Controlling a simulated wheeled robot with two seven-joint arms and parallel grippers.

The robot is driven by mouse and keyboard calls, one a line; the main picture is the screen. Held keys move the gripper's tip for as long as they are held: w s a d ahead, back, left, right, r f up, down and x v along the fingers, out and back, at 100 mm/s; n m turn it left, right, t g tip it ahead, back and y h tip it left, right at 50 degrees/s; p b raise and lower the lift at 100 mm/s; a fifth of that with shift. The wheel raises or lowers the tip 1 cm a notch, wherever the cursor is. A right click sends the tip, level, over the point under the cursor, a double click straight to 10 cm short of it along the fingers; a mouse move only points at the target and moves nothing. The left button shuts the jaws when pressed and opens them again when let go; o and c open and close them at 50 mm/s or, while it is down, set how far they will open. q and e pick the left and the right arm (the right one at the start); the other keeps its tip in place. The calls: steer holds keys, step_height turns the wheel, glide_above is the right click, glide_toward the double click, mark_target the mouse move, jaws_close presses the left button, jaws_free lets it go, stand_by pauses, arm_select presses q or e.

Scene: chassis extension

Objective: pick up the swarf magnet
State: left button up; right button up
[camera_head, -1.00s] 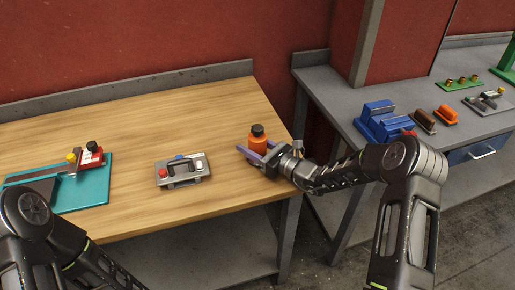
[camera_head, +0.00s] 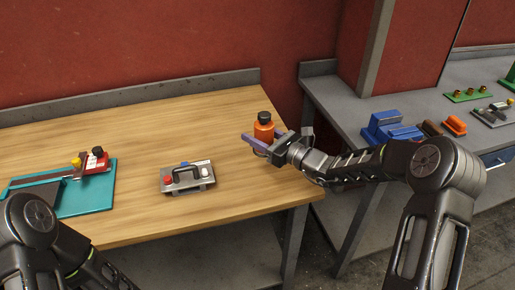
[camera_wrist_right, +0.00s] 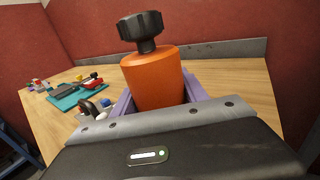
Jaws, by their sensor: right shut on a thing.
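The swarf magnet (camera_head: 264,128) appears to be the orange cylinder with a black knob on top. My right gripper (camera_head: 264,139) is shut on its lower part, with one purple finger on each side. The magnet is upright and seems to be a little above the right part of the wooden bench. In the right wrist view the orange body (camera_wrist_right: 153,80) stands between the purple fingers, and its lower end is hidden by the gripper. My left arm comes in at the lower left, and its gripper is out of the picture.
A grey plate with a black handle and a red knob (camera_head: 187,177) lies mid-bench. A teal mat (camera_head: 88,202) with a red device (camera_head: 95,162) is at the left. A grey bench at the right holds a blue vise-like block (camera_head: 390,128). Bare wood surrounds the grey plate.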

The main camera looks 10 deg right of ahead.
steer(key=shift+r, duration=1.25)
arm_select(q)
steer(key=shift+f, duration=0.15)
